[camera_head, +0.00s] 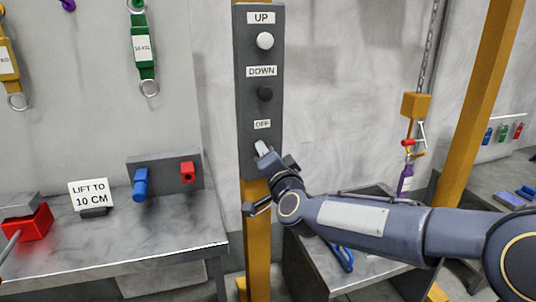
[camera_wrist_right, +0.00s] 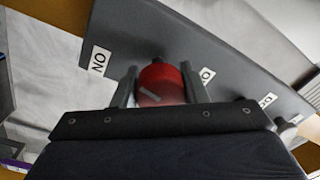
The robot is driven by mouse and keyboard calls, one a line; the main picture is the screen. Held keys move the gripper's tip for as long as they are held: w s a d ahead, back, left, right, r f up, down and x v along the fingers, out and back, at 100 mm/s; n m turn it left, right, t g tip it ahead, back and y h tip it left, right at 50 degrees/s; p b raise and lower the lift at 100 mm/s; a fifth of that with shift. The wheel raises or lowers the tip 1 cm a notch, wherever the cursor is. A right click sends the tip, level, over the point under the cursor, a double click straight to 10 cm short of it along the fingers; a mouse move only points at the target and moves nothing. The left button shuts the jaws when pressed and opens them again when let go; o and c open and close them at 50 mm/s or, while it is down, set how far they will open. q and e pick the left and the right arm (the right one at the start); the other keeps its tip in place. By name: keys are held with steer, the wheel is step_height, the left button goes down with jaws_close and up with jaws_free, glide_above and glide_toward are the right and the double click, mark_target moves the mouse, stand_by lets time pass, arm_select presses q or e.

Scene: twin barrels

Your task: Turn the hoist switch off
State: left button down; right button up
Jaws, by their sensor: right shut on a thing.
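The grey control panel (camera_head: 257,100) stands upright on a yellow post, with UP, DOWN and OFF labels. My right gripper (camera_head: 264,150) is at the panel just below the OFF label (camera_head: 262,125); it hides the switch in the head view. In the right wrist view, a red rotary switch (camera_wrist_right: 161,84) sits between the two fingers of my right gripper (camera_wrist_right: 160,92), which are shut on it. A light mark shows on the switch. An upside-down ON label (camera_wrist_right: 98,61) lies to its left, and a partly covered label (camera_wrist_right: 207,75) to its right. My left gripper is not in view.
A white UP button (camera_head: 265,41) and a dark DOWN button (camera_head: 265,93) are above the gripper. A hoist chain with a yellow block (camera_head: 415,105) hangs at right. A bench (camera_head: 130,240) with a "LIFT TO 10 CM" sign (camera_head: 91,194) is at left.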

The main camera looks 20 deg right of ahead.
steer(key=shift+n, duration=1.2)
steer(key=shift+p, duration=0.3)
steer(key=o, duration=1)
steer(key=shift+c, duration=0.2)
steer(key=s, duration=0.8)
steer(key=shift+d+f, duration=0.15)
steer(key=shift+f, duration=0.05)
